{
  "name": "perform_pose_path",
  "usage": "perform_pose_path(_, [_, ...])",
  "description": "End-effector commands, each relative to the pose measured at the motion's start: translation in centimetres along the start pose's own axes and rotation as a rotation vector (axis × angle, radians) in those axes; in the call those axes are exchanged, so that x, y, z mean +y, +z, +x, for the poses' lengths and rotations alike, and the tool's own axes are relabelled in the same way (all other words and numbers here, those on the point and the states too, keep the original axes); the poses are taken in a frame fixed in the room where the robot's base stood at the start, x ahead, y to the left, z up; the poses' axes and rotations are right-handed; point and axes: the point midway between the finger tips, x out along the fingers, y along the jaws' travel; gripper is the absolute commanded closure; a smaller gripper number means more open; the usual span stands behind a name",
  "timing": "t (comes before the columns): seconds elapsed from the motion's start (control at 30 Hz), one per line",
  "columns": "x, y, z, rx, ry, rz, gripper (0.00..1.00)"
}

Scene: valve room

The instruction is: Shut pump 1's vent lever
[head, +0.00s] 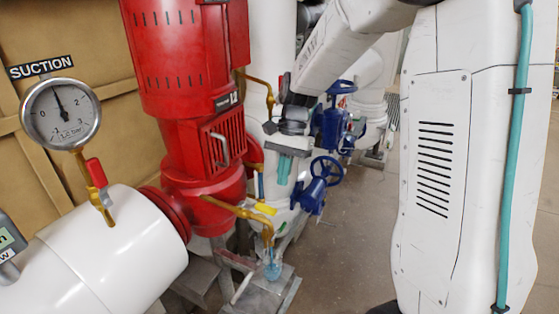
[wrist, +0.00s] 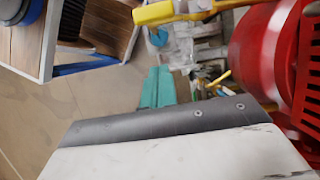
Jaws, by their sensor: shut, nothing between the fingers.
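A red pump (head: 193,140) stands left of centre in the head view, with a small number plate (head: 228,101) that I cannot read surely. A brass pipe (head: 232,208) runs from its lower part to a downturned spout, and a yellow lever (head: 265,208) sits on it. My gripper (head: 283,171) has teal fingers, pointing down, shut and empty. In the picture it is above the yellow lever and apart from it. In the wrist view the fingers (wrist: 157,87) are together with nothing between them. A yellow bar (wrist: 178,11) crosses the top there; I cannot tell which part it is.
A suction gauge (head: 60,114) with a red lever (head: 96,172) stands on the white pipe (head: 112,255) at left. Blue valves (head: 318,184) stand right of my gripper. A clear bluish cup (head: 272,265) is under the spout. Open floor (head: 345,250) lies at right.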

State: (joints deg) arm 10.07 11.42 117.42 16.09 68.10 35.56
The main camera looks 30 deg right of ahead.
Motion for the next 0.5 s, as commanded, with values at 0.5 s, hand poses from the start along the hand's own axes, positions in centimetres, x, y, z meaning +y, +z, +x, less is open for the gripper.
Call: perform_pose_path(0.5, [0.0,3.6,4.3,0.002,-0.002,0.000,1.00])
